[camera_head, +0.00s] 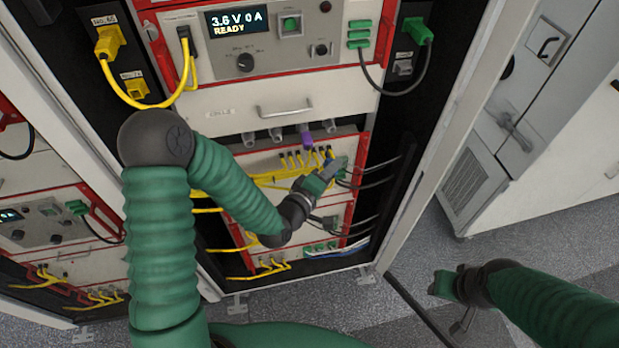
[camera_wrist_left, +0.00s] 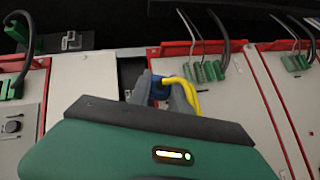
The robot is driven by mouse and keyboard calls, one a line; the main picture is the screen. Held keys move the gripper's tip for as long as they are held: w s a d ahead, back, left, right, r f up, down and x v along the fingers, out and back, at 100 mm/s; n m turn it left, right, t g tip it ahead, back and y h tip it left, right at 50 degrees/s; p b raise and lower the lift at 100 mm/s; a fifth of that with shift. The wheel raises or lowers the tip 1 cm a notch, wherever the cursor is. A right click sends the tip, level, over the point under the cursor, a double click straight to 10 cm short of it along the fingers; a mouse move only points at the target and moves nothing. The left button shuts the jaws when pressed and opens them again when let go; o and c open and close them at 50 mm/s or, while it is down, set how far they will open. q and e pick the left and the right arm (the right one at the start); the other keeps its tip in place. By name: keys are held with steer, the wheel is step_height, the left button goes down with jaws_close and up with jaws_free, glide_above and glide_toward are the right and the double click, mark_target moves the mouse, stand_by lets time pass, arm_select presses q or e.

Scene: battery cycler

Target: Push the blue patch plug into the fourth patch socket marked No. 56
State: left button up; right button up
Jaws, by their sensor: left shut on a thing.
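My left gripper (camera_head: 337,169) reaches to the row of patch sockets in the lower part of the middle rack. In the left wrist view, my left gripper (camera_wrist_left: 172,92) is shut on the blue patch plug (camera_wrist_left: 157,87), with a yellow cable (camera_wrist_left: 188,84) looping beside it. A little of the blue plug (camera_head: 330,161) shows in the head view. The plug is close to the panel front; I cannot tell whether it touches a socket. Socket No. 56 and its mark cannot be made out. My right gripper (camera_head: 443,286) hangs over the floor, its fingers unclear.
Several yellow plugs (camera_head: 297,160) sit just left of my left gripper, with a purple connector (camera_head: 306,138) above. Black cables (camera_head: 372,180) run to the right rack post (camera_head: 425,150). A drawer handle (camera_head: 284,110) juts out higher up. Open floor (camera_head: 420,255) lies right of the rack.

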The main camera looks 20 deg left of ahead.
arm_select(q)
steer(key=w+r+n+t+b, duration=0.1)
steer(key=w+r+n+t, duration=0.1)
steer(key=w, duration=0.3)
steer(key=shift+w+d+r+n+t, duration=0.3)
steer(key=shift+n+t, duration=0.1)
steer(key=shift+n, duration=0.3)
steer(key=shift+a+y, duration=0.1)
steer(key=shift+y, duration=0.2)
stand_by(1.1)
steer(key=shift+w+a+b, duration=0.2)
steer(key=shift+w+a, duration=0.3)
steer(key=shift+w, duration=0.3)
steer(key=shift+w+a+b, duration=0.2)
steer(key=shift+w+a, duration=0.25)
steer(key=shift+w, duration=0.35)
stand_by(2.0)
steer(key=o, duration=1.1)
steer(key=shift+c, duration=0.2)
